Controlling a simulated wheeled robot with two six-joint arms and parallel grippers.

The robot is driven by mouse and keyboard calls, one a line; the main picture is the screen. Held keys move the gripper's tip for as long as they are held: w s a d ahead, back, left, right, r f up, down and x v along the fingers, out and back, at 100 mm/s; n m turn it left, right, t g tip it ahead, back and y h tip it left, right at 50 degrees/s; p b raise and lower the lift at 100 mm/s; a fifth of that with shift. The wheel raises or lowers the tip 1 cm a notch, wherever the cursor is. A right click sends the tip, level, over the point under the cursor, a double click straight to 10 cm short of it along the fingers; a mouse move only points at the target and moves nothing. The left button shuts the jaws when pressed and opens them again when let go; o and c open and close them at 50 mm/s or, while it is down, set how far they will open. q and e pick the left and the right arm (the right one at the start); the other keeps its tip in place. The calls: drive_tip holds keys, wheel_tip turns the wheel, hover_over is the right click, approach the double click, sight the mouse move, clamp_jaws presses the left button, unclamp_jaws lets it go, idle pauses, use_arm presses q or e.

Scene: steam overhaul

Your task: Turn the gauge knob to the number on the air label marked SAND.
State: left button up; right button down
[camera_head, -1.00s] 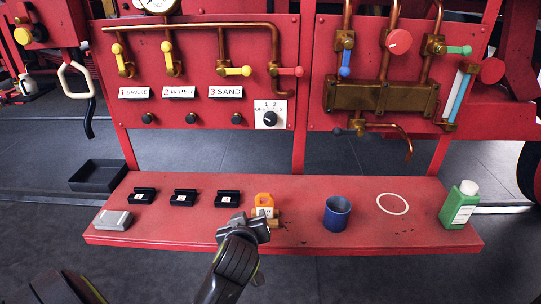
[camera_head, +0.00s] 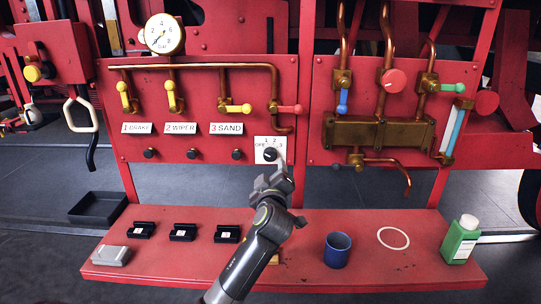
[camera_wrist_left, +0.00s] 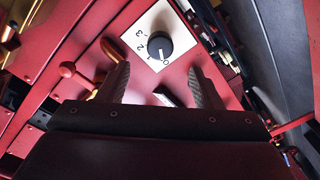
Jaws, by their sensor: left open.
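The air label marked SAND (camera_head: 227,128) reads "3 SAND", left of the plate. My left gripper (camera_head: 271,180) is open, just below the knob in the head view. In the wrist view the fingers (camera_wrist_left: 158,88) stand apart with the knob beyond their tips. Contact is not visible. My right gripper is out of view.
Brass pipes with a red lever (camera_head: 288,109) run close above and right of the plate. Below, the red shelf (camera_head: 310,285) holds black blocks, a blue cup (camera_head: 337,250) and a green bottle (camera_head: 460,240). My left arm hides part of the shelf.

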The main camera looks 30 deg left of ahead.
sight(271, 157)
use_arm(q)
drive_tip(key=p+x, duration=0.1)
drive_tip(key=x, duration=0.8)
drive_tip(key=shift+w+a+p, duration=0.15)
drive_tip(key=shift+a+p, duration=0.05)
drive_tip(key=shift+p, duration=0.1)
drive_tip(key=shift+c, duration=0.2)
drive_tip(key=c, duration=0.9)
